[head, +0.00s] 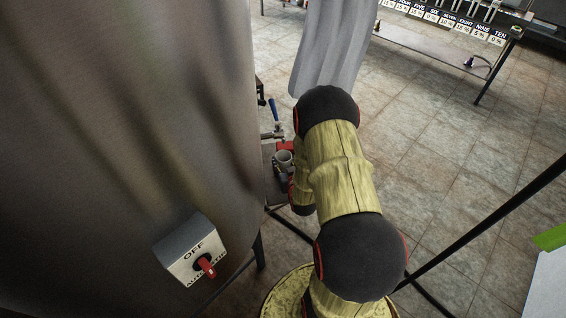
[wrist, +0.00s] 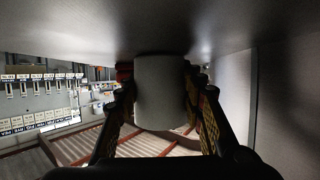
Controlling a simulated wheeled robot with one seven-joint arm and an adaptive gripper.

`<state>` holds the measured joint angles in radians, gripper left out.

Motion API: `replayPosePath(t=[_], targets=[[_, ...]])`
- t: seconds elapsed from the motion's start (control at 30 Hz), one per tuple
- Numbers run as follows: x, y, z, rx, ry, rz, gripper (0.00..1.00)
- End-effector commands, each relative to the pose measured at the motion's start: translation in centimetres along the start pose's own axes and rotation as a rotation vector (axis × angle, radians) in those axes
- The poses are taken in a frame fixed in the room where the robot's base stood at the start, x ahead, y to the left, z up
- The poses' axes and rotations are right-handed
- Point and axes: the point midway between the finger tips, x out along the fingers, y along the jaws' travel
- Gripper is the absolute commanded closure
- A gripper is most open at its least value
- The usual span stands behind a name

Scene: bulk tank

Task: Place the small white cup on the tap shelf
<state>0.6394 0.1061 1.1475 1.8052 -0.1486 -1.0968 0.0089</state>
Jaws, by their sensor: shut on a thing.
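The small white cup (wrist: 160,92) is between the two fingers of my gripper (wrist: 162,100) in the wrist view. My gripper is shut on it. The gripper there (head: 284,170) is mostly hidden behind my arm. A tap with a blue handle (head: 272,108) is just above the cup in the picture. A grey surface (head: 271,187), perhaps the tap shelf, shows in part below it; I cannot tell whether the cup touches it.
The large steel tank (head: 130,110) fills the left, close to my arm. A grey hanging sheet (head: 333,45) is behind my arm. The tiled floor (head: 430,130) to the right is mostly open, crossed by a dark bar (head: 500,210).

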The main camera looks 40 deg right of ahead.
Motion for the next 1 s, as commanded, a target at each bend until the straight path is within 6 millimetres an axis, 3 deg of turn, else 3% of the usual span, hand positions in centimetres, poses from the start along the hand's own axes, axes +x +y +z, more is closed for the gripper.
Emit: replayPosePath(t=[0.03, 0.07, 0.37, 0.77, 1.0], targets=[[0.1, 0.0, 0.3, 0.0, 0.0, 0.0, 0.86], [0.1, 0.0, 0.3, 0.0, -0.001, 0.0, 0.61], [0.1, 0.0, 0.2, 0.0, -0.001, 0.0, 0.44], [-0.1, 0.0, -0.2, 0.0, 0.0, 0.0, 0.43], [-4.0, 0.0, -0.3, 0.0, -0.002, 0.001, 0.43]])
